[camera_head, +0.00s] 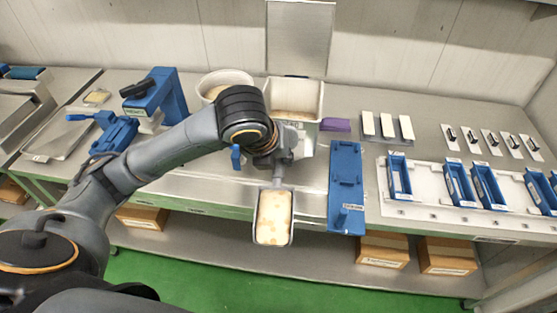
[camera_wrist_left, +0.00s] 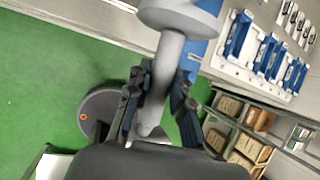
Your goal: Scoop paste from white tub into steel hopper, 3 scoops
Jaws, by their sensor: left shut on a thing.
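A round white tub (camera_head: 213,85) with pale paste stands at the back of the bench, partly behind my left arm. A square, pale-walled open container (camera_head: 312,100) with a pale beige inside stands right of it; I take it for the hopper. My left gripper (camera_head: 283,158) is shut on the handle of a scoop (camera_head: 291,232). The scoop's pan is full of lumpy cream paste and sits over the bench's front edge, nearer than both containers. In the left wrist view the fingers (camera_wrist_left: 160,105) clasp the grey handle (camera_wrist_left: 168,65). My right gripper is out of view.
A blue fixture (camera_head: 345,180) lies right of the scoop. Purple (camera_head: 336,125) and white (camera_head: 387,126) blocks stand behind it. A white board (camera_head: 430,195) with blue trays is at the right. A blue press (camera_head: 160,95) stands left. Cardboard boxes (camera_head: 383,250) sit on the lower shelf.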

